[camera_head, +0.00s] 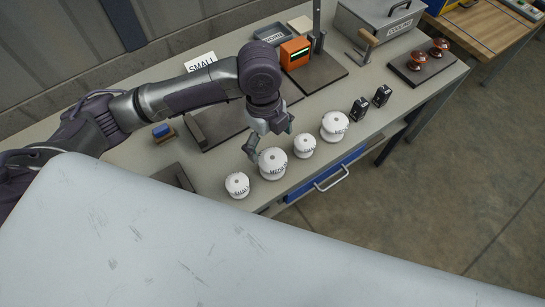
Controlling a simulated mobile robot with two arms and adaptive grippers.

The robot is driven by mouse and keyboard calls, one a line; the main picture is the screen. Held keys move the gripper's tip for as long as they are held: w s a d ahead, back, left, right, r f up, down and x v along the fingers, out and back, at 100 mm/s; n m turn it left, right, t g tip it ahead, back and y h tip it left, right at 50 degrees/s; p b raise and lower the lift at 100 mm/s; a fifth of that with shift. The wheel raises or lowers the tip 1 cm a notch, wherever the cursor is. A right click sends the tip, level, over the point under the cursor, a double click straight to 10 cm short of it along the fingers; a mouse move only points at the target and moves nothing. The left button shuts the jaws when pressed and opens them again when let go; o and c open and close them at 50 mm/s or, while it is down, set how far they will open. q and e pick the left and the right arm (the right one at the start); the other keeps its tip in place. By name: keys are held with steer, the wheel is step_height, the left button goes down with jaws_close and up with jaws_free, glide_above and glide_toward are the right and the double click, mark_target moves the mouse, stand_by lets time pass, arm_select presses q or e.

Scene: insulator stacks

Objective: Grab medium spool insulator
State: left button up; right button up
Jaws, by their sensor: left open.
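Several white spool insulators stand in a slanting row along the front edge of the grey workbench (215,165). A larger one (272,164) is second from the left; its dark label seems to start with "ME". Another larger one (334,126) is at the right end, its label too small to read surely. Two smaller spools stand at the left end (237,186) and third from the left (304,146). My left gripper (269,141) is open, fingers spread, above and just behind the second spool. I cannot tell whether it touches. My right gripper is not in view.
Two small black blocks (360,108) stand right of the row. Behind are an orange device (295,53) on a dark plate, a grey lidded box (378,22), a dark stand with two amber insulators (418,69), and a "SMALL" sign (200,62). A blue drawer (331,179) is below.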

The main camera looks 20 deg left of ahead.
mark_target(272, 157)
arm_select(q)
step_height(272, 157, down, 3)
steer(key=shift+d+r, duration=0.1)
steer(key=shift+d, duration=0.05)
step_height(272, 157, down, 2)
steer(key=shift+w+f+p, duration=0.1)
steer(key=shift+w+p, duration=0.05)
steer(key=shift+p, duration=0.3)
step_height(272, 157, down, 3)
steer(key=shift+f+p, duration=0.2)
steer(key=shift+p, duration=0.3)
steer(key=shift+f, duration=0.35)
steer(key=shift+c, duration=0.5)
steer(key=shift+d, duration=0.1)
steer(key=shift+c, duration=1.2)
steer(key=c, duration=1.1)
steer(key=shift+r, duration=0.1)
steer(key=shift+c, duration=0.3)
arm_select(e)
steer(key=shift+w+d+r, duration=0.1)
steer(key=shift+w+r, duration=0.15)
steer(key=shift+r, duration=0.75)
arm_select(q)
steer(key=shift+r, duration=0.1)
